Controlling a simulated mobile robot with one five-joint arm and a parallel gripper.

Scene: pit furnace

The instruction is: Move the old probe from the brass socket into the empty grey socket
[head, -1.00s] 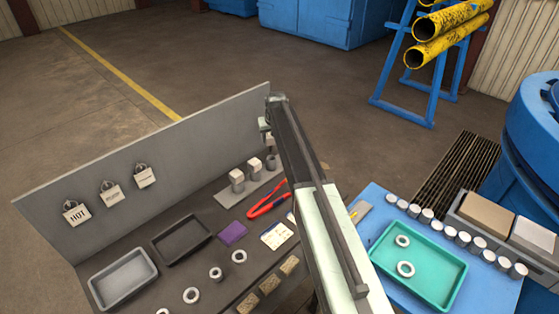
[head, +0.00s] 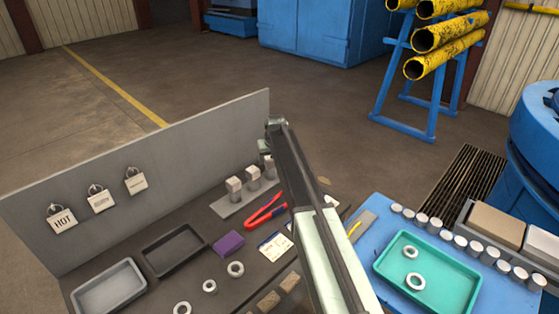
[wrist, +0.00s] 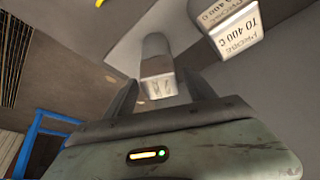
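A grey rail (head: 225,208) on the dark bench carries a row of short sockets with pale block-topped probes. One pale block (head: 234,184) is at the near end, a second (head: 253,172) is beside it, and a third post (head: 268,166) is partly hidden by my arm. In the wrist view my gripper (wrist: 159,80) is open, with one finger on each side of a grey block-ended probe (wrist: 157,65); I cannot tell whether they touch it. Another block (wrist: 235,28), lettered "PROBE TO 400 C", is to its right. I cannot make out which socket is brass.
A teal tray (head: 425,275) and several small cylinders are on the blue table at right.

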